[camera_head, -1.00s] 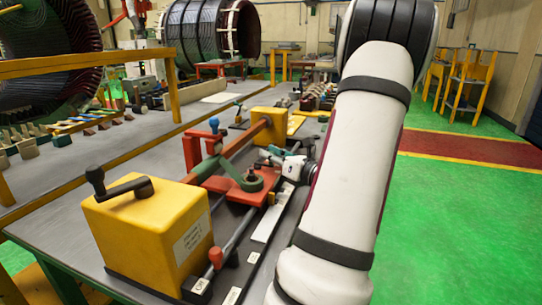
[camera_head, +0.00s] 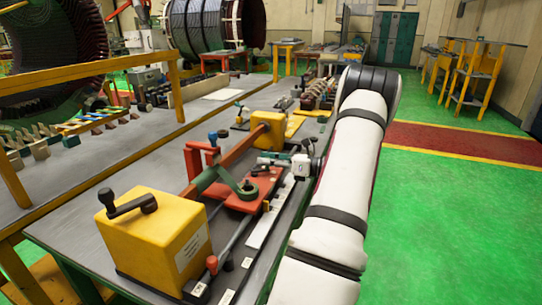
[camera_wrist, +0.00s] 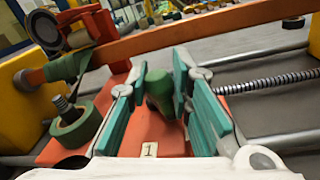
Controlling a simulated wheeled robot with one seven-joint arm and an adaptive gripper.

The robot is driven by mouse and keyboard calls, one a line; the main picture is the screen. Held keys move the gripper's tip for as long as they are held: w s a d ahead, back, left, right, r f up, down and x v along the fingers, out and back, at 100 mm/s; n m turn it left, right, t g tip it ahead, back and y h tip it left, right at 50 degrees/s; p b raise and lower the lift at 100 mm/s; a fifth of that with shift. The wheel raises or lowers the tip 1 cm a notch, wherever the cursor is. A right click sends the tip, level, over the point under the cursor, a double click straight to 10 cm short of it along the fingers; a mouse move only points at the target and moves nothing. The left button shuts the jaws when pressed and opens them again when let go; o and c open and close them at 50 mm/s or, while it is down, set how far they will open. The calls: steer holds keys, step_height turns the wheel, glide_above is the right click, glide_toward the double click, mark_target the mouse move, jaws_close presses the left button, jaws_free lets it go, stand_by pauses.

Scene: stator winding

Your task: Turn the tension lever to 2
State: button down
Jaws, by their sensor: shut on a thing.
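The tension lever's dark green knob (camera_wrist: 160,92) stands between the teal finger pads in the wrist view. My gripper (camera_wrist: 168,88) is shut on it. A small plate (camera_wrist: 149,150) marked "1" lies on the red carriage (camera_wrist: 165,132) just in front of the knob. In the head view, my gripper (camera_head: 268,163) reaches in from the right over the red carriage (camera_head: 232,199). The knob is too small and covered to make out there. The lever's other number marks do not show clearly.
A taped bar (camera_wrist: 170,42) and a green tape roll (camera_wrist: 75,130) are close to my fingers. A threaded rod (camera_wrist: 265,82) runs to the right. A yellow box with a crank (camera_head: 150,235) stands in front; another yellow box (camera_head: 268,125) stands behind.

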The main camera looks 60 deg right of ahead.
steer(key=shift+w+d+n+g+y+p, duration=0.15)
steer(key=shift+n+y+p, duration=0.15)
steer(key=shift+y, duration=0.2)
steer(key=shift+w+d+n+g+y+p, duration=0.1)
steer(key=shift+n+g+y+p, duration=0.05)
steer(key=shift+n+y, duration=0.3)
steer(key=shift+y, duration=0.25)
steer(key=c, duration=1.4)
jaws_free()
steer(key=shift+c, duration=0.2)
steer(key=shift+s, duration=0.15)
steer(key=v, duration=1.1)
steer(key=shift+s, duration=0.35)
steer(key=shift+d+r, duration=0.1)
steer(key=shift+d, duration=0.05)
